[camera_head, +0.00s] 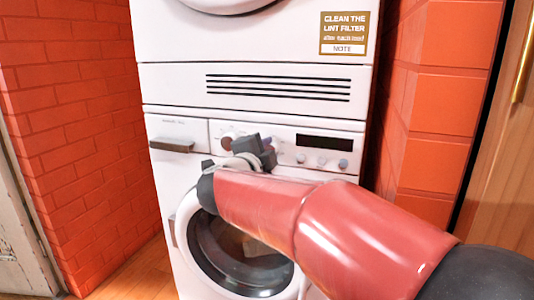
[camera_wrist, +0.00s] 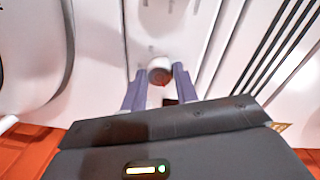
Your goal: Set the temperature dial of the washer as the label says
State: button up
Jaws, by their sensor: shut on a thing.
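The white washer (camera_head: 178,128) is the lower machine in the head view, with its control panel across the top. My gripper (camera_head: 256,149) is at this panel, left of the dark display. In the wrist view my gripper (camera_wrist: 160,78) has its two bluish fingers on either side of a round pale dial (camera_wrist: 159,66), shut on it. I cannot read any marks around this dial or tell its setting. A round knob (camera_head: 228,140) shows just left of my gripper in the head view. My gripper and arm hide part of the panel.
A gold and white note (camera_head: 343,33) on the upper machine reads "CLEAN THE LINT FILTER". Small knobs (camera_head: 322,161) sit under the display (camera_head: 325,142). A drawer handle (camera_head: 171,145) is at the panel's left. Orange brick walls (camera_head: 75,110) stand on both sides.

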jog(key=o, duration=1)
jog(key=shift+c, duration=0.2)
jog(key=v, duration=0.7)
jog(key=shift+s+p, duration=0.35)
jog(key=shift+s, duration=0.05)
jog(key=shift+a, duration=0.2)
